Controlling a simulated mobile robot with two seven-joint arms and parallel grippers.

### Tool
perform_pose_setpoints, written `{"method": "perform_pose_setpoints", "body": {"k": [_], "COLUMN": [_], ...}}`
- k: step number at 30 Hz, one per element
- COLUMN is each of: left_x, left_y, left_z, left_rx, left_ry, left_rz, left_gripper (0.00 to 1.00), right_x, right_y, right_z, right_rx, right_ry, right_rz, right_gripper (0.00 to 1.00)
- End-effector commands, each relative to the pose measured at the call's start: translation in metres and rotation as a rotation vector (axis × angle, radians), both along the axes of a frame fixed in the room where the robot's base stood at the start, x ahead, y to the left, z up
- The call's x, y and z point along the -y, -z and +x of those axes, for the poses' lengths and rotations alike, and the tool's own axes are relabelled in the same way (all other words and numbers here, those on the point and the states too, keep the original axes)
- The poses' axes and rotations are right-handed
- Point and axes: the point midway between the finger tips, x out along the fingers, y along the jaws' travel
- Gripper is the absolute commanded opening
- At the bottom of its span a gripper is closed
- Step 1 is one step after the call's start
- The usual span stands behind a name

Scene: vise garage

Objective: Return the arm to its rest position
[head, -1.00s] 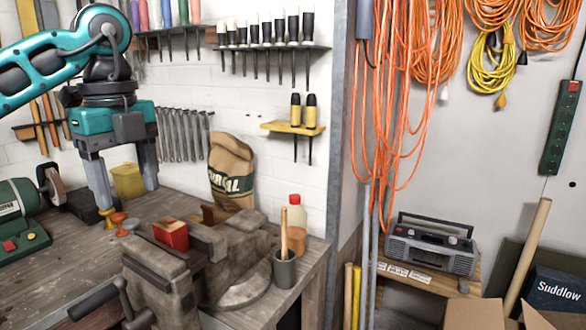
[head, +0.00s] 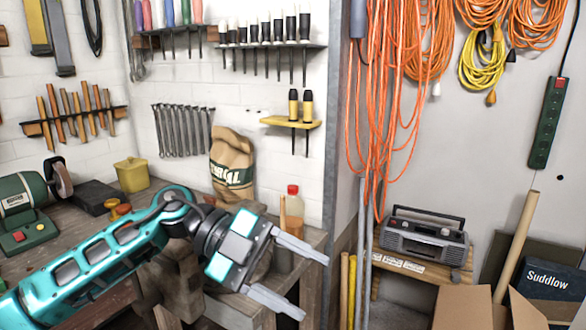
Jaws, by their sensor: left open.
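My left arm comes in from the lower left in teal and reaches across the front of the workbench (head: 85,216). My left gripper (head: 301,281) is open and empty, its two grey fingers spread and pointing right, in front of the bench's right end. The arm and gripper hide most of the vise (head: 183,285); whether the red block seen earlier on it is still there cannot be told. My right gripper is not in view.
A green bench grinder (head: 22,212), a yellow bin (head: 131,174), a paper sack (head: 231,165) and a red-capped bottle (head: 293,205) stand on the bench. A radio (head: 423,238) sits on a shelf to the right. Open cardboard boxes (head: 462,307) are at lower right.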

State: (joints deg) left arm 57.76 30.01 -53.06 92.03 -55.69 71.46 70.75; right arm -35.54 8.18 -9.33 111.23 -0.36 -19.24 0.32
Motion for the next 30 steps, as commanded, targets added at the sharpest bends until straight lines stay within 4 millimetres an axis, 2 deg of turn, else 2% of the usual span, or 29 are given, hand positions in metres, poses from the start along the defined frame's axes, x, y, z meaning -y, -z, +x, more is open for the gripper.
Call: {"method": "perform_pose_setpoints", "body": {"k": [1,3,6,11,14,17,20,22,26,27,30], "left_x": [0.012,0.022,0.027,0.014,-0.006,-0.031,-0.061,-0.083,-0.123,-0.134,-0.156], "left_y": [0.002,-0.002,-0.004,0.008,0.031,0.067,0.115,0.154,0.231,0.253,0.298], "left_z": [-0.006,-0.007,-0.002,0.018,0.033,0.043,0.044,0.038,0.005,-0.010,-0.047], "left_rx": [-0.039,-0.076,-0.138,-0.245,-0.318,-0.399,-0.483,-0.546,-0.668,-0.706,-0.787], "left_ry": [-0.023,-0.080,-0.205,-0.491,-0.710,-0.949,-1.194,-1.363,-1.647,-1.719,-1.854], "left_rz": [-0.122,-0.283,-0.485,-0.725,-0.813,-0.843,-0.814,-0.759,-0.585,-0.521,-0.363], "left_gripper": [0.65,0.65,0.65,0.65,0.65,0.65,0.65,0.65,0.65,0.65,0.65], "right_x": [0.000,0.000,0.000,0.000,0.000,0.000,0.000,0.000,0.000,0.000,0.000], "right_y": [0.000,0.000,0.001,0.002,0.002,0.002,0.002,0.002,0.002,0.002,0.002], "right_z": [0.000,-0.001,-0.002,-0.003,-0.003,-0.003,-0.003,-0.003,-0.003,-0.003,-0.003], "right_rx": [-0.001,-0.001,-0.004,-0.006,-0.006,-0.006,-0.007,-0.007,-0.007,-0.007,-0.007], "right_ry": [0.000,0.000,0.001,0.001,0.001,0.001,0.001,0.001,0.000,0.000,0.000], "right_rz": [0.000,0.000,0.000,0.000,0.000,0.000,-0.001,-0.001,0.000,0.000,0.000], "right_gripper": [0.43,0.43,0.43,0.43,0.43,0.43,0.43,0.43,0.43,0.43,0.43]}}
